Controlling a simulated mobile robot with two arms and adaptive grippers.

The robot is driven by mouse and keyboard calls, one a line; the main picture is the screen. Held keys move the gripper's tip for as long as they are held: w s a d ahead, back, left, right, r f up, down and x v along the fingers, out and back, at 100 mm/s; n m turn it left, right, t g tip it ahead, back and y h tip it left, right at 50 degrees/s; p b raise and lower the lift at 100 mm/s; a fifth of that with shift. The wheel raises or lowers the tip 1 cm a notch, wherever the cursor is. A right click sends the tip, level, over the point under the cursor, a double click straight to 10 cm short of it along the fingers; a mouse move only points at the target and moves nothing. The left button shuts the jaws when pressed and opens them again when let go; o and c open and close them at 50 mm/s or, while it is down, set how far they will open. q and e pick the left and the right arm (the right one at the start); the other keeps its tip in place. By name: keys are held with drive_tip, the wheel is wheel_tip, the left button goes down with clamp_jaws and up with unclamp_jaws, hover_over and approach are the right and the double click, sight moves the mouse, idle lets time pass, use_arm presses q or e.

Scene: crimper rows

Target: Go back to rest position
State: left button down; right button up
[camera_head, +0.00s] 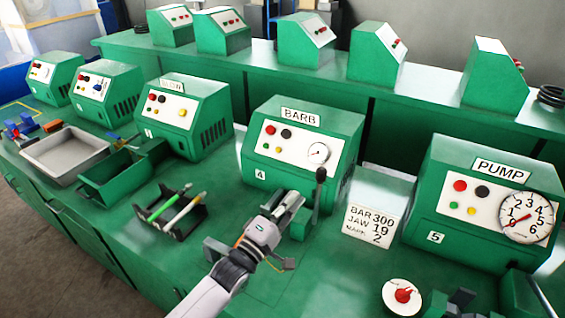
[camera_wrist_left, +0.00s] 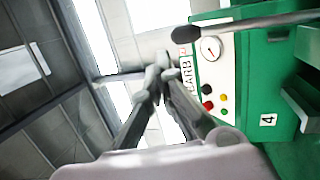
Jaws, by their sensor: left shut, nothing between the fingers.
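My left gripper (camera_head: 290,203) reaches in from the bottom of the head view, in front of the green BARB machine (camera_head: 310,150) marked 4. In the left wrist view its two dark fingers (camera_wrist_left: 157,78) meet at the tips, shut with nothing visible between them. The BARB machine's panel, gauge and buttons show beside the fingers in the left wrist view (camera_wrist_left: 215,75). A black-knobbed lever (camera_head: 319,180) stands close to the right of the gripper. Part of the machine's front fixture is hidden behind the gripper and wrist. My right gripper is not seen.
A black pen rack (camera_head: 165,222) and a grey tray (camera_head: 65,155) lie left of the arm. A sign card (camera_head: 370,222), a white dish with a red item (camera_head: 403,297) and the PUMP machine (camera_head: 485,200) are to the right. Some bench top is bare.

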use_arm(q)
drive_tip(key=s+a+f+m+g+y, duration=0.55)
drive_tip(key=s+a+f+y, duration=0.35)
drive_tip(key=s+a+f, duration=0.35)
drive_tip(key=s+a+f+m+g+y, duration=0.2)
drive_tip(key=s+a+m+g, duration=0.1)
drive_tip(key=s+a, duration=0.6)
drive_tip(key=s+a+f+m+g+y, duration=0.1)
drive_tip(key=s+a+m+g+y, duration=0.2)
drive_tip(key=s+a, duration=0.65)
drive_tip(key=s+d+f+g+b, duration=0.1)
drive_tip(key=s+d+f, duration=0.1)
drive_tip(key=f, duration=1.2)
drive_tip(key=s+d+f+b, duration=0.1)
drive_tip(key=s+f, duration=0.1)
drive_tip(key=f, duration=1.2)
drive_tip(key=s+a+f+g+b, duration=0.1)
drive_tip(key=s+a+f, duration=0.2)
drive_tip(key=s+f, duration=1.3)
drive_tip(key=shift+s+f, duration=0.35)
drive_tip(key=shift+f, duration=0.4)
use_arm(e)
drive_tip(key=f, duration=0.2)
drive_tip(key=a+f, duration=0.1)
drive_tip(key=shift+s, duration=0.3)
use_arm(q)
drive_tip(key=shift+g, duration=0.25)
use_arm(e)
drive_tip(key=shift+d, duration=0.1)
